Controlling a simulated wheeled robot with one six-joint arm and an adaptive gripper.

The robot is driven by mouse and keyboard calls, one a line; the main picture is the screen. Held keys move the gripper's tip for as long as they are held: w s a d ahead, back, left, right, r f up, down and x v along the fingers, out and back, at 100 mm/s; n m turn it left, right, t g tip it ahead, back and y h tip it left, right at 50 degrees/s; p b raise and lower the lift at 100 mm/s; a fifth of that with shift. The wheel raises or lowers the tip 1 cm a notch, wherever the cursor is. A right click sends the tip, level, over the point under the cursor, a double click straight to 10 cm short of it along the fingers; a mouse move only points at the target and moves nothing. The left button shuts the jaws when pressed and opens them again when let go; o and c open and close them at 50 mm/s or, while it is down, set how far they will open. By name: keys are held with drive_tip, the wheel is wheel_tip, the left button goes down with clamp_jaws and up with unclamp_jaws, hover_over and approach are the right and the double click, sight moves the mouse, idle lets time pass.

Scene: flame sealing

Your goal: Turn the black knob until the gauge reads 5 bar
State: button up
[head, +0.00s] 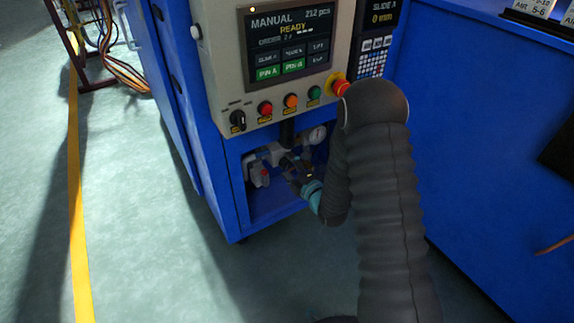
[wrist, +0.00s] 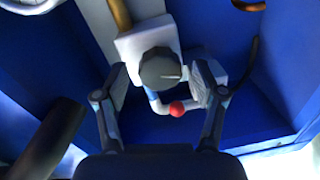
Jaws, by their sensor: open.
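The black knob (wrist: 160,68) sits on a pale valve block (wrist: 130,42) in the wrist view, with a light mark on its face pointing right. My gripper (wrist: 160,88) is open, with one finger to the left and one to the right of the knob, apparently with gaps. In the head view my gripper (head: 292,168) reaches into the blue cabinet recess and hides part of the fittings; I cannot make out the knob clearly there. The round white gauge (head: 317,135) is right of the gripper. Its needle is too small to read. Only the gauge's edge (wrist: 30,4) shows in the wrist view.
A red ball-shaped tip (wrist: 177,109) sits just below the knob, close to the fingers. The blue recess walls (head: 233,165) surround the fittings. The control panel (head: 222,52) with buttons and a red emergency stop (head: 340,87) overhangs above.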

drive_tip(key=v, duration=1)
drive_tip(key=shift+s+d, duration=0.2)
drive_tip(key=shift+s, duration=0.15)
drive_tip(key=shift+f, duration=0.1)
